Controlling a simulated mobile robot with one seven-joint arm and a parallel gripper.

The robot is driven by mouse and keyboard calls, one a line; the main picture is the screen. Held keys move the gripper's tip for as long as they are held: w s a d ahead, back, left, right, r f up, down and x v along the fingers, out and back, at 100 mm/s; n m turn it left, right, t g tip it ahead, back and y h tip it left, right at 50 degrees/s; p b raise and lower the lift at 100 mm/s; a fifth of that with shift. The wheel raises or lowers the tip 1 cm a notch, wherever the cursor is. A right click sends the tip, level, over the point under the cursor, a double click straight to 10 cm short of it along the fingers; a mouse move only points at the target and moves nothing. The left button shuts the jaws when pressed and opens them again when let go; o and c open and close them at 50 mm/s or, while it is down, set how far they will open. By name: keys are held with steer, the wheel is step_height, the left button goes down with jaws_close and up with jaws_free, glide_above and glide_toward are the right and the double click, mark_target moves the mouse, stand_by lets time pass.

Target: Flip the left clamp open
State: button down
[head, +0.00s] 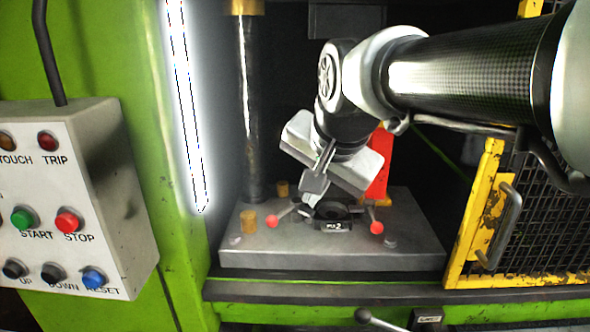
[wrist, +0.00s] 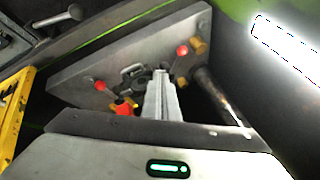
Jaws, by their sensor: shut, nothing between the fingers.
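The left clamp is a grey lever with a red ball knob (head: 272,221), at the left of the grey die plate (head: 330,256) in the head view. Its red knob (wrist: 182,50) shows right of my fingertips in the wrist view. A second clamp with a red knob (head: 376,227) is at the right of the plate. A dark round part with a "2" label (head: 336,226) sits between them. My gripper (head: 311,203) is shut and empty, pointing down over the plate between the clamps, nearer the left one. Its fingers (wrist: 160,77) partly hide the clamp's inner end; I cannot tell whether they touch it.
Brass posts (head: 249,222) stand beside the left clamp. A steel column (head: 250,110) rises behind. A red block (head: 379,165) stands behind the right clamp. A yellow mesh gate (head: 484,225) is at the right, and a button box (head: 70,200) is at the left.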

steer(key=x, duration=0.8)
steer(key=shift+w+f, duration=0.1)
steer(key=shift+f, duration=0.15)
steer(key=w+a, duration=0.1)
steer(key=w+a+f+p, duration=0.1)
steer(key=shift+w+a+f, duration=0.1)
steer(key=shift+a, duration=0.2)
steer(key=shift+w+a+f, duration=0.15)
steer(key=shift+w+a, duration=0.2)
steer(key=shift+a, duration=0.1)
